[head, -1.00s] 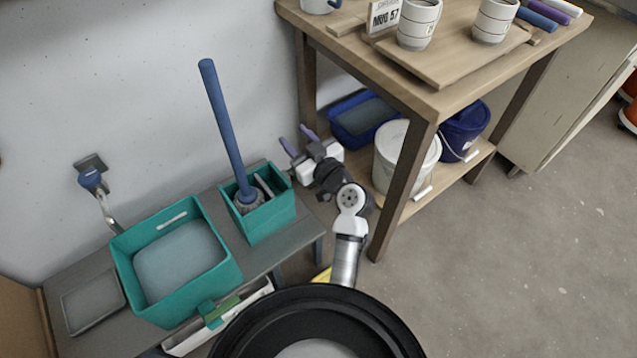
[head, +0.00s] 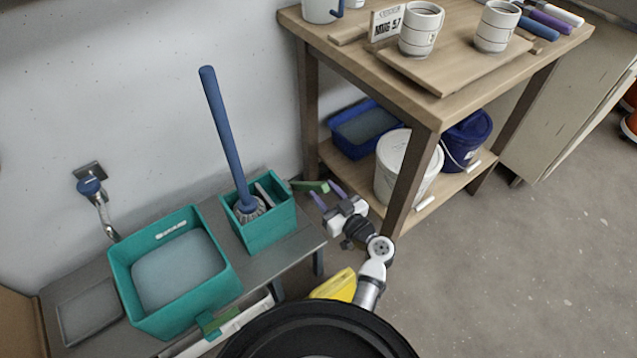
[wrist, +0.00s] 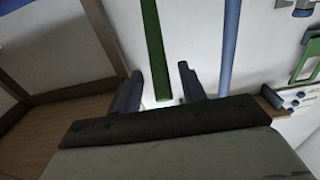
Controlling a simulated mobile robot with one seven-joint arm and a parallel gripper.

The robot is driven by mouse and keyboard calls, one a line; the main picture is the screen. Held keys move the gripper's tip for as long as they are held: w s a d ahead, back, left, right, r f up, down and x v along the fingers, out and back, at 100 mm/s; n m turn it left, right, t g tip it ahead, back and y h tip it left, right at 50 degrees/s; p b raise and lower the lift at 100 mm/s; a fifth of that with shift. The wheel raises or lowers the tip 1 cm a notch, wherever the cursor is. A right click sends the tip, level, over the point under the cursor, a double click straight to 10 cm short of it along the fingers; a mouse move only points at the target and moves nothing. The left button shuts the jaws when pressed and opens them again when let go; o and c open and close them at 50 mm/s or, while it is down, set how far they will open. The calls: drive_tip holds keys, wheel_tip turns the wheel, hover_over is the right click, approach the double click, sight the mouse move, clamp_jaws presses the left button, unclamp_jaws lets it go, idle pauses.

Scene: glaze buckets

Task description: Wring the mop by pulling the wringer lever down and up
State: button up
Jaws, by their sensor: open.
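The mop (head: 226,140) has a blue handle and a pale head, and stands tilted in the smaller teal bucket (head: 268,230) on the grey bench. A green lever (head: 308,186) sticks out to the right beside this bucket. My gripper (head: 321,188) is open at the lever's outer end. In the wrist view the green lever (wrist: 152,40) runs down between the two open fingers (wrist: 160,72), with gaps showing on both sides. A blue pole, apparently the mop handle (wrist: 229,45), is to the right of the fingers.
A larger teal tub (head: 128,285) with grey liquid is left of the bucket. A wooden table (head: 425,140) stands close on the right, with a white bucket (head: 390,170) and blue containers on its lower shelf. A yellow object (head: 335,285) is below my gripper.

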sight(318, 187)
drive_tip(key=shift+x, duration=1.6)
clamp_jaws()
